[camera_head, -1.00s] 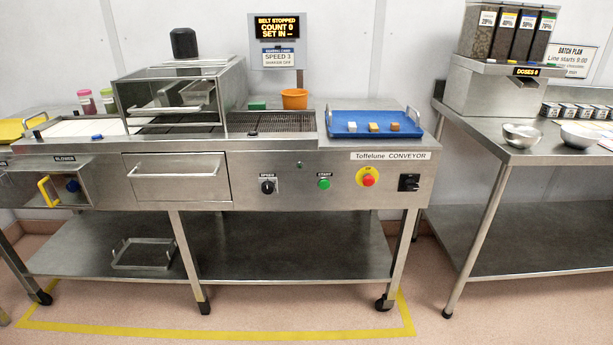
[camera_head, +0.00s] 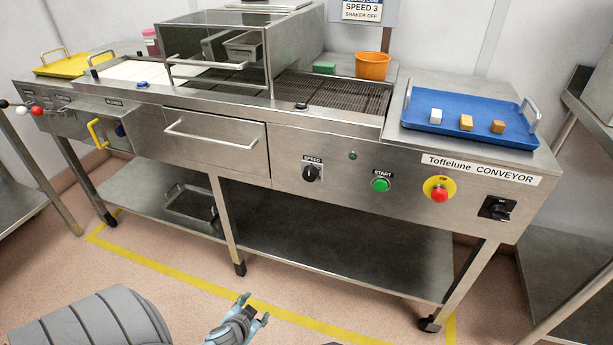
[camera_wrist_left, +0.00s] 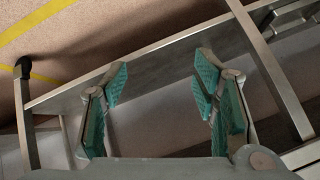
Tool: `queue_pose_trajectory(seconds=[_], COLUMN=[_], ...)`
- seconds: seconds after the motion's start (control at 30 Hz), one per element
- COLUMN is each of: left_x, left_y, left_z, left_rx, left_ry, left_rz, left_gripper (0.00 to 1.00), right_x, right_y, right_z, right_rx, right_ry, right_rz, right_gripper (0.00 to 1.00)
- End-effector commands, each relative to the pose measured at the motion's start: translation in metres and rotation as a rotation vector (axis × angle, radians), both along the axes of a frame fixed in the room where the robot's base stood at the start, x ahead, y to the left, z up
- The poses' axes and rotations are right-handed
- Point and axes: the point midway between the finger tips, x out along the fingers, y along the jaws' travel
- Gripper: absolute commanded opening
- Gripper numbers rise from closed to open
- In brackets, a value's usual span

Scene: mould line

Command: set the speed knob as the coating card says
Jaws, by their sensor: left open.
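The black speed knob (camera_head: 311,173) sits on the conveyor's front panel under a small SPEED label; its light pointer mark looks near upright, but the number it points to is too small to read. The coating card (camera_head: 362,10) at the top edge reads SPEED 3, SHAKER OFF. My left gripper (camera_head: 252,308) is low in front of the conveyor, well below and left of the knob, apart from everything. In the left wrist view its teal-padded fingers (camera_wrist_left: 160,95) are spread and empty. My right gripper is not in view.
Right of the knob are the green start button (camera_head: 380,185), red stop button (camera_head: 439,194) and a black rotary switch (camera_head: 497,208). A drawer handle (camera_head: 210,142) sticks out to the left. A blue tray (camera_head: 470,131) stands on top.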

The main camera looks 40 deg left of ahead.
Motion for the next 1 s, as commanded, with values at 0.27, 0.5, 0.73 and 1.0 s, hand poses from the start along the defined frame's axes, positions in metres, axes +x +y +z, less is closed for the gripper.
queue_pose_trajectory(seconds=[0.27,0.5,0.73,1.0], left_x=[0.118,0.148,0.213,0.255], left_y=[-0.020,-0.021,-0.001,0.011], left_z=[0.281,0.315,0.314,0.312], left_rx=[0.052,0.033,0.033,0.031], left_ry=[-0.740,-0.826,-0.823,-0.820], left_rz=[-0.077,-0.087,-0.085,-0.087], left_gripper=[0.54,0.54,0.54,0.54], right_x=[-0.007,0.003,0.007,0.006], right_y=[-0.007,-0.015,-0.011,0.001], right_z=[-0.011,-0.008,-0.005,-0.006], right_rx=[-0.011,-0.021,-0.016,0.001], right_ry=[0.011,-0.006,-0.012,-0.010], right_rz=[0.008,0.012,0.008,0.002], right_gripper=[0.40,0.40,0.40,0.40])
